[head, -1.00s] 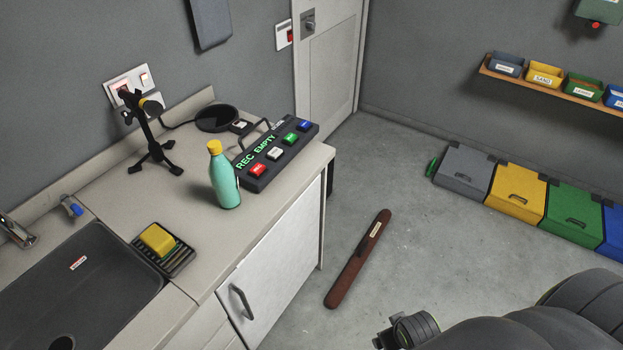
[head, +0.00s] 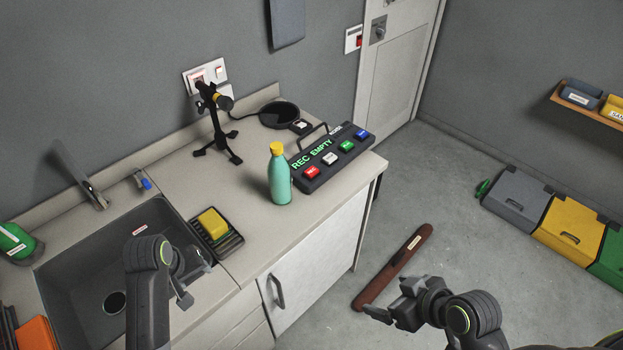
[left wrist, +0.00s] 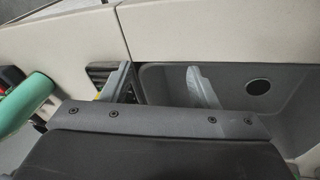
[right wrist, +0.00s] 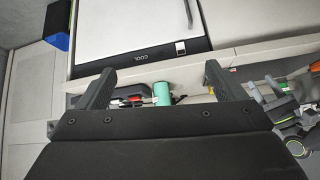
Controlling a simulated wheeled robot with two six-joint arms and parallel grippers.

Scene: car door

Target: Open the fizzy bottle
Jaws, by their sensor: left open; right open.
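The fizzy bottle (head: 279,178) is teal with a yellow cap (head: 277,148). It stands upright on the counter, left of the button panel. It also shows in the left wrist view (left wrist: 22,108) at the left edge, and in the right wrist view (right wrist: 162,92) between the fingers. My left gripper (head: 198,282) is open and empty, over the sink's right edge, to the left of the bottle. My right gripper (head: 388,302) is open and empty, in front of the counter and to the right of the bottle. Neither gripper touches the bottle.
A black button panel (head: 328,158) reading "REC EMPTY" sits right of the bottle. A black stand (head: 217,130) is behind it. A sponge (head: 212,222) on a rack and the sink (head: 80,270) lie to the left. The counter front between rack and bottle is clear.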

